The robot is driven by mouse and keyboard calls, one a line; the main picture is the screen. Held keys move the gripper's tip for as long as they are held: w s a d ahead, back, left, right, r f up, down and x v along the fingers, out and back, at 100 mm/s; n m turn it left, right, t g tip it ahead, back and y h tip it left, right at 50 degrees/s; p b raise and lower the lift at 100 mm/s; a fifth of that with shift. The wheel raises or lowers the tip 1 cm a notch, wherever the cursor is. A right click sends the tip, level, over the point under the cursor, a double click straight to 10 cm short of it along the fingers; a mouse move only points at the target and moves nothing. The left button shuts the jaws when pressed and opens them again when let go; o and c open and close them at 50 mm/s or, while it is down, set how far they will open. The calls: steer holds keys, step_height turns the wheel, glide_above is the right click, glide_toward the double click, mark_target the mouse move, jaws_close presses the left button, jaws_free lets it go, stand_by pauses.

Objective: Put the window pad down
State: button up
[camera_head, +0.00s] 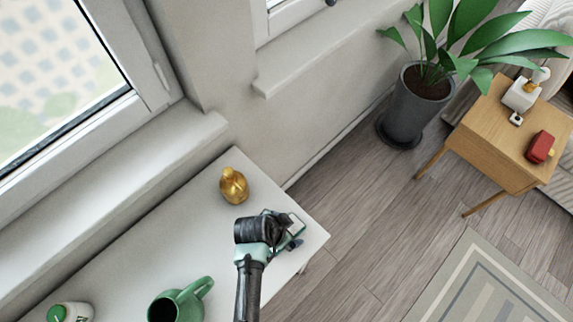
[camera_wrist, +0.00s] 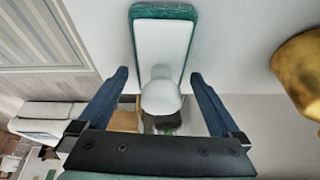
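The window pad (camera_wrist: 163,45) looks like a long white pad with a green rim and a round white knob in the wrist view. It lies against or just over the white tabletop; I cannot tell whether it touches. My gripper (camera_wrist: 160,80) is open, with its blue fingers on either side of the pad and knob and visible gaps to both. In the head view my gripper (camera_head: 283,232) is at the right end of the white table (camera_head: 215,213), with a small pale part of the pad (camera_head: 297,224) showing beside it. The gripper hides much of the pad there.
A gold pear-shaped ornament (camera_head: 233,186) stands on the table near my gripper. A green jug (camera_head: 180,302) and a white bottle with a green cap (camera_head: 70,312) are at the front left. A potted plant (camera_head: 409,110) and a wooden side table (camera_head: 495,150) stand beyond.

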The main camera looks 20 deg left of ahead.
steer(key=p+v, duration=0.1)
steer(key=v, duration=1.1)
steer(key=shift+r, duration=0.15)
